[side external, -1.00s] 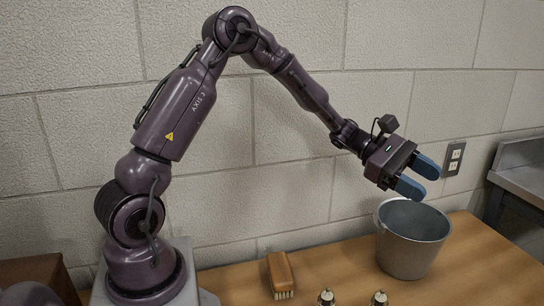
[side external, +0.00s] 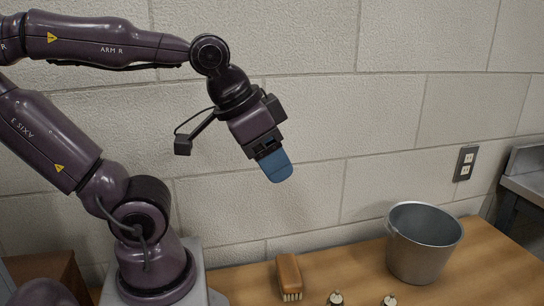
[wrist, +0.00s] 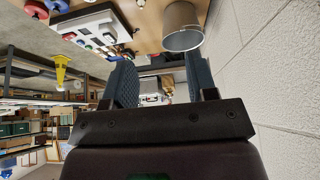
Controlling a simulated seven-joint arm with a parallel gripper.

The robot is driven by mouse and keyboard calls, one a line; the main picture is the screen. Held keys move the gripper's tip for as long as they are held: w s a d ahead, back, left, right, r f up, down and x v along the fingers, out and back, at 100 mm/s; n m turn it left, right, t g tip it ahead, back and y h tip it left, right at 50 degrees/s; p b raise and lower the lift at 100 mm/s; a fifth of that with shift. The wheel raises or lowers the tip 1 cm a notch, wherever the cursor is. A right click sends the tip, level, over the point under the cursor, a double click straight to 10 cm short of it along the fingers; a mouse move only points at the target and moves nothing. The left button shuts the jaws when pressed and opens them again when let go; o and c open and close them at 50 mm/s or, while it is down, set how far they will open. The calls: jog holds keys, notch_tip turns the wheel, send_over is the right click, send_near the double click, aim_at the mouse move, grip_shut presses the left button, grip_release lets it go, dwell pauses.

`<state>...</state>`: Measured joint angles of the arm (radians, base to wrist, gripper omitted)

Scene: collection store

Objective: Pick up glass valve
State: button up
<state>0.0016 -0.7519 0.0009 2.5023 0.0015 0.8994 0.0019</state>
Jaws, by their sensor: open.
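My gripper (side external: 276,172) hangs in the air in front of the wall, well above the table, its blue fingers angled down to the right. In the wrist view my gripper (wrist: 160,75) shows its two fingers apart with nothing between them. I cannot make out a glass valve for certain. Two small pale objects with dark tips, a left one (side external: 336,298) and a right one (side external: 390,300), stand at the bottom edge of the side view, cut off by it. They may be valves, but they are too small to tell.
A grey metal bucket (side external: 424,248) stands on the wooden table (side external: 490,265) at the right. A brown-backed brush (side external: 288,272) lies left of it. In the wrist view a white panel (wrist: 100,34) with coloured round parts lies on the table. The wall (side external: 330,130) is close behind.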

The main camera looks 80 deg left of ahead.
jog(key=o, duration=0.3)
